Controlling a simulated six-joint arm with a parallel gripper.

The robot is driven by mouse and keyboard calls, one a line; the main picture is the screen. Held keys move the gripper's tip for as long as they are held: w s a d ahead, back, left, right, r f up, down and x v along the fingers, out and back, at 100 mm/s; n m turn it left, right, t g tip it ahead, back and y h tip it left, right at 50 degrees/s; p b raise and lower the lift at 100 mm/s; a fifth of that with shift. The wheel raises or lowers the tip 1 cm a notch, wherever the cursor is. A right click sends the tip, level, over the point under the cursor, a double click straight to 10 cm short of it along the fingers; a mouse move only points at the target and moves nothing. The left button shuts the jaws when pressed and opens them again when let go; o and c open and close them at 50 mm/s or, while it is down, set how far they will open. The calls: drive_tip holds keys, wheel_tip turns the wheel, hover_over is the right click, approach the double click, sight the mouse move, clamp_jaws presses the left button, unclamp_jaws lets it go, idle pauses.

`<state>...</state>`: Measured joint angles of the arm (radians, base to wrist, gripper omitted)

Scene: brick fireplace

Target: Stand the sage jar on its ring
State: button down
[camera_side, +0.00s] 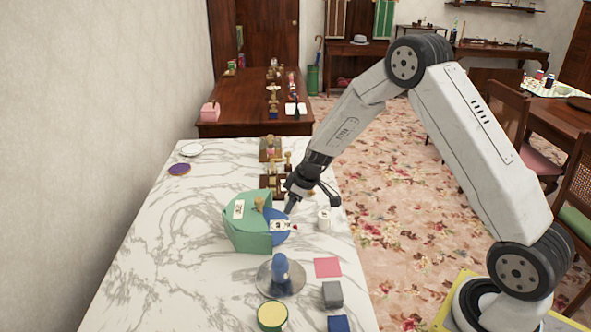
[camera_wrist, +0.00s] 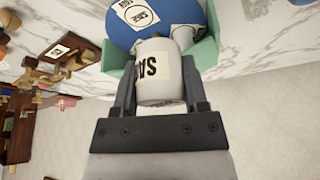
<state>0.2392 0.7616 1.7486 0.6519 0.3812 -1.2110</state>
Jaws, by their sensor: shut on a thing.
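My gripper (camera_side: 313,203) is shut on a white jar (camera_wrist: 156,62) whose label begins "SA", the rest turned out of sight. The jar sits between both fingers in the wrist view. In the side view a small white jar (camera_side: 324,219) shows just below the fingers and seems to be the same one. A blue disc (camera_wrist: 127,32) with a round label lies beyond the jar in the wrist view, and in the side view it is against a teal box (camera_side: 241,229). The label's lettering is hard to read. I cannot tell whether the jar touches the table.
A smaller white object (camera_wrist: 182,36) is by the disc. Nearer on the marble table (camera_side: 190,270) are a blue figure on a grey disc (camera_side: 281,275), a pink square (camera_side: 327,267), a grey block (camera_side: 333,295) and a yellow-topped tin (camera_side: 272,316). Wooden items stand behind. The left side is mostly clear.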

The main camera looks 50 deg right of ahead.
hover_over(274, 225)
drive_tip(key=s, duration=0.2)
drive_tip(key=f, duration=0.6)
drive_tip(key=shift+w+d, duration=0.2)
drive_tip(key=shift+d, duration=0.1)
drive_tip(key=shift+f, duration=0.1)
drive_tip(key=shift+w+f, duration=0.25)
drive_tip(key=shift+f, duration=1.55)
drive_tip(key=shift+f, duration=0.15)
drive_tip(key=shift+c, duration=0.5)
unclamp_jaws()
drive_tip(key=v, duration=1.2)
